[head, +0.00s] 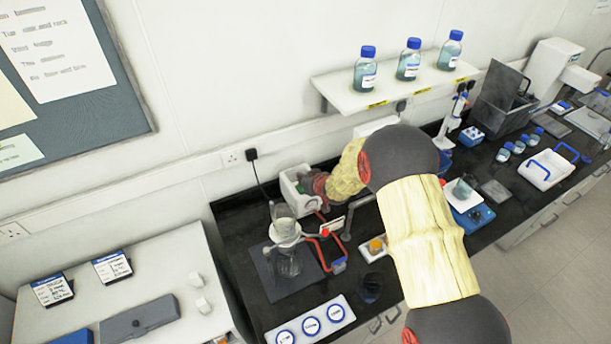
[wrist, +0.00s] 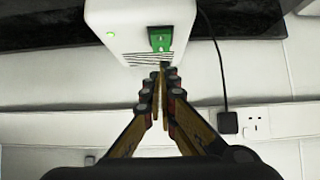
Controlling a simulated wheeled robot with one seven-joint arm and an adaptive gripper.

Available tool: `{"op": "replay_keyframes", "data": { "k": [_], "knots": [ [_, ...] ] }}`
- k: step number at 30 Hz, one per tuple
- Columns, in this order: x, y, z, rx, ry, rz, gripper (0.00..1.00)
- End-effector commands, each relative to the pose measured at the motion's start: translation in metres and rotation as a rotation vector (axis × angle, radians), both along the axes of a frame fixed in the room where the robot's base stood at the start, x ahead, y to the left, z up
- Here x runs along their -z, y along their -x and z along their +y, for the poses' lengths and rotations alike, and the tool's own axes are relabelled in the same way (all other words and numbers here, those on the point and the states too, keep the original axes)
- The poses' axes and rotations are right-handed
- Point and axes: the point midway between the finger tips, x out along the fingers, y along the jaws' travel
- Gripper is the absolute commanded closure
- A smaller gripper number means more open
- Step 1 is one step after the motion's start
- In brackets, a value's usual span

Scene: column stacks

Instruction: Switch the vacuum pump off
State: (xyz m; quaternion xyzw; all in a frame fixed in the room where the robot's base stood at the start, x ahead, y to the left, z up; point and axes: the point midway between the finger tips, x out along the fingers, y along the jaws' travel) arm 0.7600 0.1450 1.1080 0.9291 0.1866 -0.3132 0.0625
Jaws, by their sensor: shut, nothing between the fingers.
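The vacuum pump is a white box (wrist: 125,22) at the top of the wrist view. It has a green rocker switch (wrist: 160,39) and a small lit green light (wrist: 110,35). In the head view the pump (head: 291,184) stands at the back left of the black bench, partly hidden by my arm. My gripper (wrist: 160,72) is shut and empty. Its fingertips are just below the switch in the wrist view, over the vent slots. I cannot tell whether they touch the pump. The fingertips are hidden in the head view.
A glass filter flask (head: 288,262) with red tubing (head: 318,255) stands in front of the pump. A black plug and cord (wrist: 228,122) run beside it to the wall. A shelf (head: 385,92) with blue-capped bottles is above the bench. A white tray (head: 311,322) lies at the front.

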Motion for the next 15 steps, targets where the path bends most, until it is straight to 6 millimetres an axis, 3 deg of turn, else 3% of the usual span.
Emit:
{"op": "replay_keyframes", "data": {
  "k": [6, 15],
  "knots": [
    [0.016, -0.003, 0.001, 0.000, 0.000, -0.001, 1.00],
    [0.018, -0.003, 0.001, -0.001, 0.000, -0.003, 1.00]
  ]
}}
